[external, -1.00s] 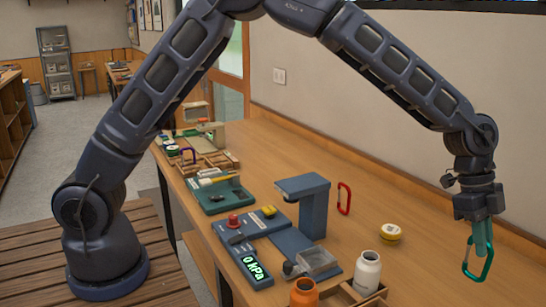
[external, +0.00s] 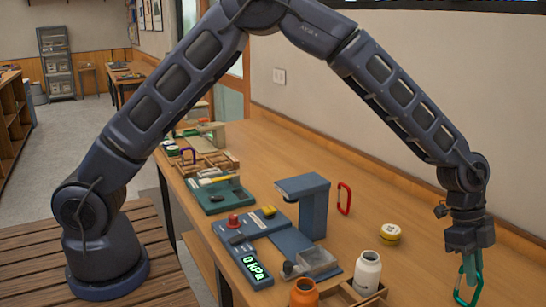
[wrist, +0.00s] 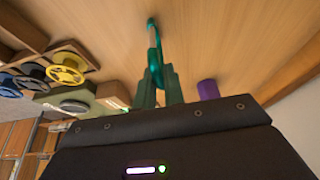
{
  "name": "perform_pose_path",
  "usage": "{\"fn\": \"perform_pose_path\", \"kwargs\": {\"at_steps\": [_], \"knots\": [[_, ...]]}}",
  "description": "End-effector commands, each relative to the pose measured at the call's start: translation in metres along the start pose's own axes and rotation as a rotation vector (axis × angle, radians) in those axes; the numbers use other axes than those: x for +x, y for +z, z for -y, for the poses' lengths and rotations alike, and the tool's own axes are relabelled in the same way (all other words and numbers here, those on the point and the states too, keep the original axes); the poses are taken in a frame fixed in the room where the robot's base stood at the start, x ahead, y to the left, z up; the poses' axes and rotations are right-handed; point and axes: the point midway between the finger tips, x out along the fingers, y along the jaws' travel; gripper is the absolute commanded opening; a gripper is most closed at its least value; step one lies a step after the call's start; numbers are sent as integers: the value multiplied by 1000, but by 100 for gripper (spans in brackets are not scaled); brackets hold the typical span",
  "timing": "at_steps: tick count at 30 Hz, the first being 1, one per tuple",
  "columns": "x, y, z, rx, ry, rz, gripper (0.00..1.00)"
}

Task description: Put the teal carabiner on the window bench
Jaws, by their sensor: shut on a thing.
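The teal carabiner (external: 478,291) hangs upright between the fingers of my gripper (external: 469,268) at the right of the external view. In the wrist view the carabiner (wrist: 153,38) shows beyond my green-teal fingertips (wrist: 160,88), which are closed on it. The wooden bench (external: 250,165) runs along the wall under the arm. In the external view the carabiner is low over its near right part; whether it touches the wood cannot be told.
A red carabiner (external: 344,198) stands near the blue press (external: 303,205). A purple cylinder (wrist: 208,89) shows in the wrist view.

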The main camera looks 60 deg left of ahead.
Motion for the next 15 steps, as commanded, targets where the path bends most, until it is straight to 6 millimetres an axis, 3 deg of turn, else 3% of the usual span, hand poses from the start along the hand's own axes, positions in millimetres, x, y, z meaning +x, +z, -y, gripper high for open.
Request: {"fn": "perform_pose_path", "kwargs": {"at_steps": [2, 3, 6, 15], "knots": [[2, 1, 0, 0, 0, 0, 0], [2, 1, 0, 0, 0, 0, 13], [2, 1, 0, 0, 0, 0, 32], [1, 0, 0, 0, 0, 0, 32]]}}
